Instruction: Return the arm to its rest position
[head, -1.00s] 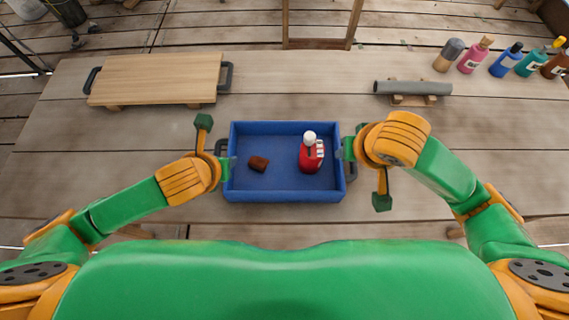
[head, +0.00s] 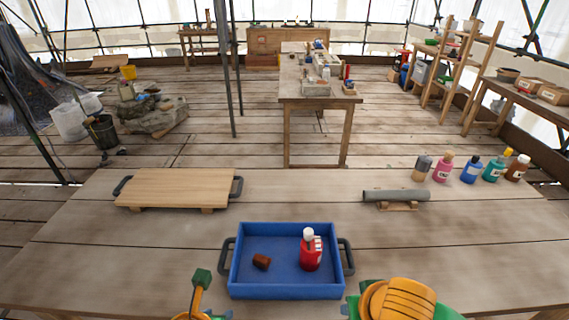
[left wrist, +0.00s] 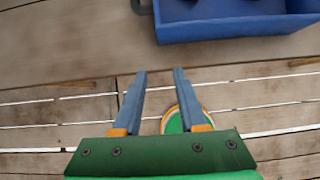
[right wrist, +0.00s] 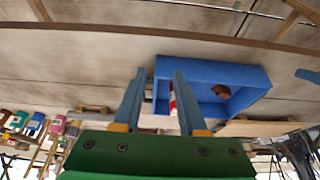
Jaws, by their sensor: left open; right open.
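My left gripper (left wrist: 159,78) is open and empty in the left wrist view, above the floor boards just off the table's near edge. In the head view only the top of my left wrist shows at the bottom edge. My right gripper (right wrist: 159,78) is open and empty in the right wrist view, with the blue tray (right wrist: 212,68) beyond its fingers. In the head view my right wrist is at the bottom edge, right of the tray (head: 284,291). The tray holds a red bottle with a white top (head: 311,252) and a small brown block (head: 262,261).
A wooden board with dark handles (head: 175,187) lies at the table's left. A grey tube (head: 396,195) rests on a wooden cradle at the right. Several bottles (head: 471,170) stand at the right back. Open table surface lies between them. Another table (head: 318,98) stands beyond.

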